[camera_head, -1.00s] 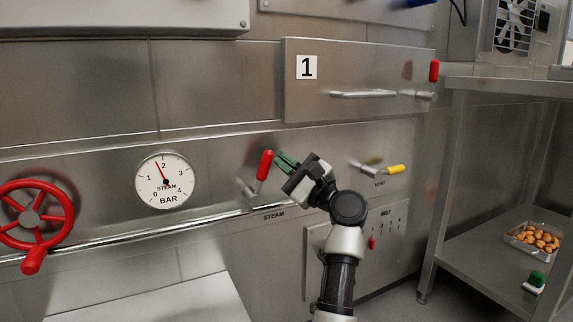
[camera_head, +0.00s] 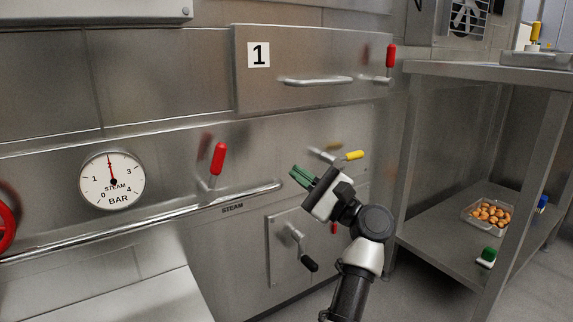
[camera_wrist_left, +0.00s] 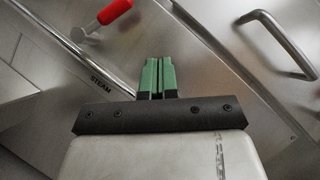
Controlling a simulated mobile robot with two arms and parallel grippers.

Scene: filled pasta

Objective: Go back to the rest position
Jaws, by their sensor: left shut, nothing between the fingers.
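My left gripper (camera_head: 301,176) has green fingertips and is shut and empty in front of the steel machine front. It hangs apart from the red steam lever (camera_head: 218,160), which stands to its left and leans upright. In the left wrist view the green fingers (camera_wrist_left: 157,78) are pressed together with nothing between them. The red lever also shows there at the upper left (camera_wrist_left: 114,12). A yellow-handled lever (camera_head: 353,155) is just right of the gripper in the head view. My right gripper is not in view.
A steam gauge (camera_head: 112,180) reads about 2 bar at the left. A door marked 1 (camera_head: 318,70) with a bar handle is above. A steel shelf (camera_head: 440,240) at the right holds a tray of brown pieces (camera_head: 487,214). A black-handled latch (camera_head: 306,260) sits below the gripper.

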